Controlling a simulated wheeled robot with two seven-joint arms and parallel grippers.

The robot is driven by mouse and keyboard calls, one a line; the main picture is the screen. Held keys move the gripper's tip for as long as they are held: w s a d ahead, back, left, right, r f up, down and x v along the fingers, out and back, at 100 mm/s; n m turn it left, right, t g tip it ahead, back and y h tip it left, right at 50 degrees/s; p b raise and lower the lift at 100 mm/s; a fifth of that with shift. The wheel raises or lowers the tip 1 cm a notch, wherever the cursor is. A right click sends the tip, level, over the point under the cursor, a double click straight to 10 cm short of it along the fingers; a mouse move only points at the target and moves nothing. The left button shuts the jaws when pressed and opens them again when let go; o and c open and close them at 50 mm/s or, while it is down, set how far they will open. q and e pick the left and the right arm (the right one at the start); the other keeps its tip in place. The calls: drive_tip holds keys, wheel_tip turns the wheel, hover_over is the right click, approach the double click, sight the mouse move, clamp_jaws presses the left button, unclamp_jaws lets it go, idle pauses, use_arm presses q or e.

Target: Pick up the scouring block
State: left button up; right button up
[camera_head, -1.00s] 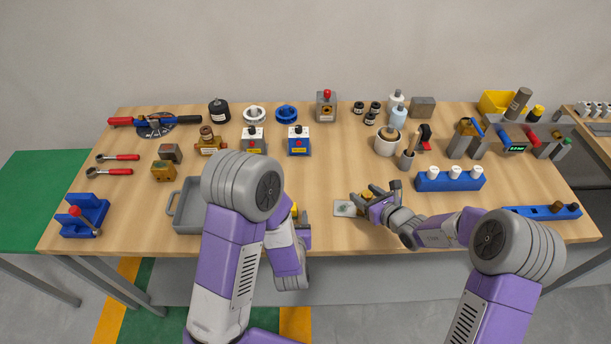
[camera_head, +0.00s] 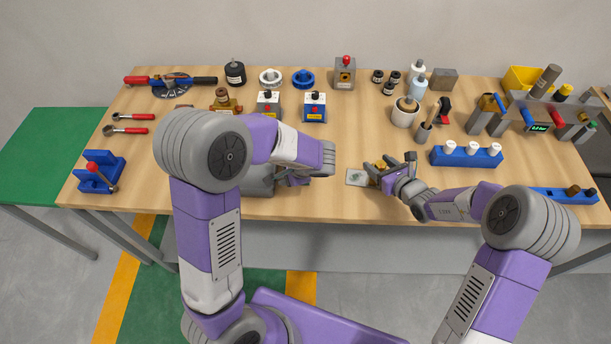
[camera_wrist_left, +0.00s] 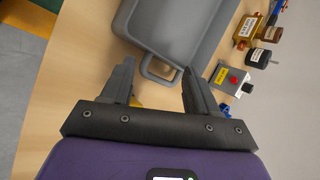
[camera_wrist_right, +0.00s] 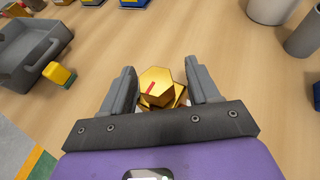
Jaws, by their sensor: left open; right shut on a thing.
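I cannot say for sure which thing is the scouring block. A small yellow block with a dark part (camera_wrist_right: 57,74) lies beside the grey tray (camera_wrist_right: 25,62) in the right wrist view, and only a sliver of yellow shows behind a finger in the left wrist view. A plain grey-brown block (camera_head: 444,79) stands at the back right. My left gripper (camera_wrist_left: 155,80) is open and empty near the tray's handle (camera_wrist_left: 158,68); my arm hides much of the tray in the head view. My right gripper (camera_wrist_right: 160,75) is shut on a brass hexagonal part (camera_wrist_right: 155,88) over a small plate (camera_head: 356,177).
A blue rack with white knobs (camera_head: 466,156) stands right of my right gripper. A pot (camera_head: 404,113) and a cup with a brush (camera_head: 422,134) stand behind it. A blue holder (camera_head: 97,172) sits at the left end. The table's front middle is partly clear.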

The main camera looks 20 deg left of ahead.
use_arm(q)
drive_tip(key=w+d+r+n+g+h, duration=0.1)
drive_tip(key=w+d+r+n+h, duration=0.35)
drive_tip(key=n, duration=0.85)
drive_tip(key=f, duration=0.2)
drive_tip(key=f+h, duration=0.1)
drive_tip(key=f, duration=0.1)
drive_tip(key=f+h, duration=0.1)
drive_tip(key=f, duration=0.1)
drive_tip(key=shift+s+d, duration=0.3)
drive_tip(key=shift+s, duration=0.05)
drive_tip(key=shift+w+a+f, duration=0.1)
drive_tip(key=shift+w+f, duration=0.1)
drive_tip(key=shift+f, duration=0.7)
drive_tip(key=shift+w+d+f, duration=0.1)
drive_tip(key=shift+w+f, duration=0.05)
drive_tip(key=shift+f, duration=0.7)
drive_tip(key=shift+w+a+f, duration=0.1)
drive_tip(key=shift+w+f, duration=0.1)
drive_tip(key=shift+f, duration=0.7)
clamp_jaws()
wheel_tip(320, 180, up, 10)
drive_tip(key=shift+r, duration=0.1)
